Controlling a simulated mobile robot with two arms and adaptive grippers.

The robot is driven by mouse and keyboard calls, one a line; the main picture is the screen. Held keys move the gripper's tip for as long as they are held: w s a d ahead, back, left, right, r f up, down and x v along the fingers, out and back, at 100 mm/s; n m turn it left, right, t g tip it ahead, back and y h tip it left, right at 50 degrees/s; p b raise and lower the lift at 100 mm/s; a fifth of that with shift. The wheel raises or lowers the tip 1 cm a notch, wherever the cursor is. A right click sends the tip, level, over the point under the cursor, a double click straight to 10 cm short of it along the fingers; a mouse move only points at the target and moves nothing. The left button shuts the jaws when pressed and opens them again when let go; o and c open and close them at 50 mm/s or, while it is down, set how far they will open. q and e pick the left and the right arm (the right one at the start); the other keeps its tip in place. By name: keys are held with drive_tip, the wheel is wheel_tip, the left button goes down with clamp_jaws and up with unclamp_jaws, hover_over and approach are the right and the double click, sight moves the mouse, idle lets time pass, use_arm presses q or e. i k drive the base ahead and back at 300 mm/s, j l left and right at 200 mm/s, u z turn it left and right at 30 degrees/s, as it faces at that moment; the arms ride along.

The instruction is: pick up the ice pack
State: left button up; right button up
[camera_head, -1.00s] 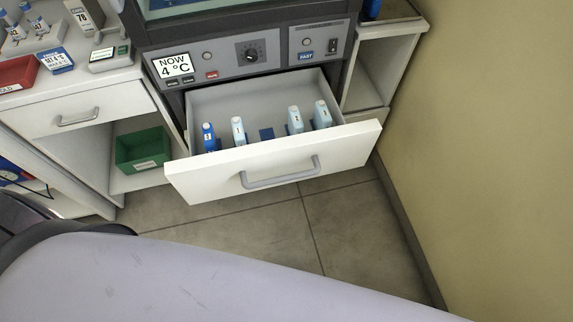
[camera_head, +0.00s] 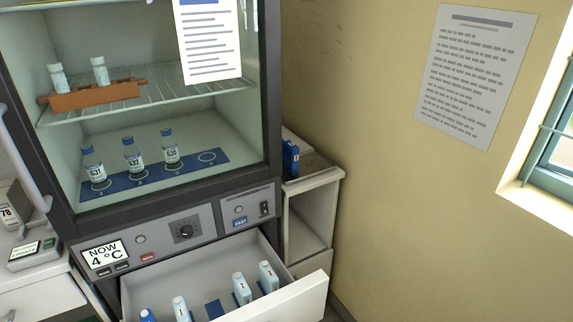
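A flat dark blue patch (camera_head: 215,309) lies between the pale packs. Another blue upright object (camera_head: 290,158), which looks like a pack, stands on top of the side cabinet right of the incubator. Neither gripper is in view.
The incubator (camera_head: 152,246) reads "NOW 4 °C". Behind its glass are several capped bottles (camera_head: 133,155) and an orange-brown rack (camera_head: 97,96). The white side cabinet (camera_head: 316,183) has an empty open compartment. A beige wall (camera_head: 400,210) bounds the right.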

sight(291, 152)
drive_tip(key=i+l+u, duration=0.1)
drive_tip(key=i+u, duration=0.25)
drive_tip(key=i+l+u, duration=0.1)
drive_tip(key=u, duration=0.3)
